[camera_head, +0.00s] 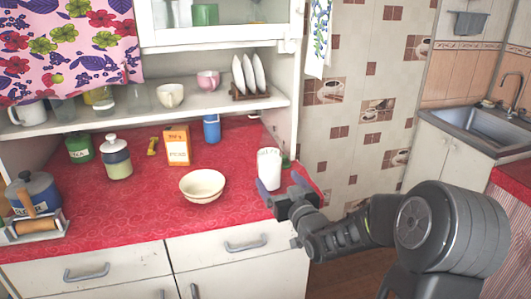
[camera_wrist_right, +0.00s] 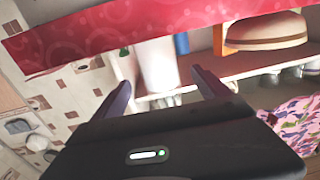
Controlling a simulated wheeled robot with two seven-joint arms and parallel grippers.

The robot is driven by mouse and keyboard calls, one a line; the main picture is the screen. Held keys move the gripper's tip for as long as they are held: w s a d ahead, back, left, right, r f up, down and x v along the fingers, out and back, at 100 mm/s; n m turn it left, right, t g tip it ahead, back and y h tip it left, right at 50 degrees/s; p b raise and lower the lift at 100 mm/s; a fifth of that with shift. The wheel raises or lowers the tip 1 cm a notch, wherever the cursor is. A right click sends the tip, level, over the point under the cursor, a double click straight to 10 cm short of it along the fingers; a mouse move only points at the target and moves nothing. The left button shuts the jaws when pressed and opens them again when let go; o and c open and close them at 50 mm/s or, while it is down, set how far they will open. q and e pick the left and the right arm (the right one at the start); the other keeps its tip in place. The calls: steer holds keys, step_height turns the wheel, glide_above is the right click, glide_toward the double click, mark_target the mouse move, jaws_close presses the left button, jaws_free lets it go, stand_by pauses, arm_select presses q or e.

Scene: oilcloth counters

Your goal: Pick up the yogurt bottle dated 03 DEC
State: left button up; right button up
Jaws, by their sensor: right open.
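A white bottle-like container (camera_head: 269,168) stands upright near the right end of the red counter. Faint marks show on its side, but no date is readable, so I cannot tell whether it is the one dated 03 DEC. My right gripper (camera_head: 288,189) is open just in front and to the right of it, near the counter's front edge. In the right wrist view the white container (camera_wrist_right: 157,62) shows beyond and between the spread fingers of the right gripper (camera_wrist_right: 161,78), and nothing is held. My left gripper is not in view.
A cream bowl (camera_head: 202,185) sits to the left of the white container. Behind are a blue container (camera_head: 211,129), an orange box (camera_head: 178,145) and a lidded jar (camera_head: 117,158). A shelf (camera_head: 135,117) with cups overhangs the back.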

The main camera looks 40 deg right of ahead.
mark_target(274, 174)
steer(key=shift+s+a+r, duration=0.1)
steer(key=shift+s+r, duration=0.05)
steer(key=shift+s, duration=0.1)
steer(key=shift+x, duration=1.4)
steer(key=shift+w+p, duration=0.1)
steer(key=shift+p, duration=0.25)
steer(key=shift+w, duration=0.3)
steer(key=p+x, duration=0.1)
steer(key=x, duration=0.2)
steer(key=shift+w+d+r+p, duration=0.1)
steer(key=shift+w+d+p, duration=0.15)
steer(key=shift+w+p, duration=0.1)
steer(key=shift+w+d, duration=0.1)
steer(key=shift+w, duration=0.2)
steer(key=shift+c, duration=0.5)
